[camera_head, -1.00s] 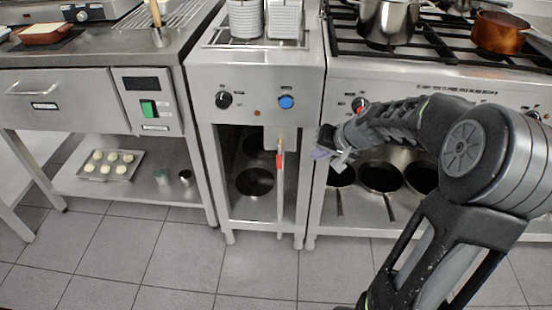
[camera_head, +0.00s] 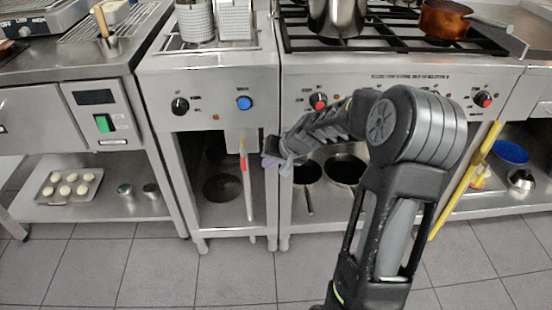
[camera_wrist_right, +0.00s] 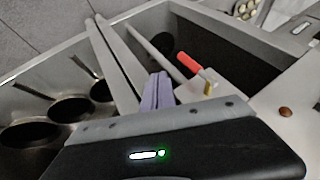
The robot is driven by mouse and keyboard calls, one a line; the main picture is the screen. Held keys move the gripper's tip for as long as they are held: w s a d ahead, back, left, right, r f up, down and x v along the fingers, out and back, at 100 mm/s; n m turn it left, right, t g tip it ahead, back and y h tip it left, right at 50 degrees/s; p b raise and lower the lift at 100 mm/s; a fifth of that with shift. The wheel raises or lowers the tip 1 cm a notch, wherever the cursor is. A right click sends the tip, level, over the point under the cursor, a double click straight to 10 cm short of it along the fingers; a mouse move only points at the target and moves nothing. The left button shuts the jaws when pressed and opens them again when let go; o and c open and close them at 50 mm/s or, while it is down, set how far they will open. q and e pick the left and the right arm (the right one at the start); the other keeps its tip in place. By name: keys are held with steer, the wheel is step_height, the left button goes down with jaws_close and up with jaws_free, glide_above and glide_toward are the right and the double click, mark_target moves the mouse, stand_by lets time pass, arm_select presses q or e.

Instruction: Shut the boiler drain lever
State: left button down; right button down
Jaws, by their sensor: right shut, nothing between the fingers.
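The boiler (camera_head: 210,92) is the steel unit with baskets on top. Its drain lever (camera_head: 242,162) has a red grip and hangs down from a brass-coloured valve, along a pale drain pipe (camera_head: 249,205). In the right wrist view the red lever (camera_wrist_right: 188,62) lies in line with the pipe, beside the brass valve (camera_wrist_right: 208,88). My right gripper (camera_head: 268,160) is just to the right of the lever, apart from it. In the right wrist view its purple fingers (camera_wrist_right: 157,90) are together and empty. My left gripper is out of view.
The stove (camera_head: 400,75) with pots stands right of the boiler, its front post (camera_head: 272,215) near my gripper. A counter (camera_head: 60,100) with a green switch (camera_head: 103,123) and lower shelf stands at left. The tiled floor in front is clear.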

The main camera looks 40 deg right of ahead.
mark_target(243, 156)
steer(key=w+a, duration=0.1)
steer(key=w+f, duration=0.1)
steer(key=w+a+p, duration=0.1)
steer(key=w, duration=0.1)
steer(key=shift+w+a+f, duration=0.1)
steer(key=shift+a+f, duration=0.15)
steer(key=shift+a, duration=0.1)
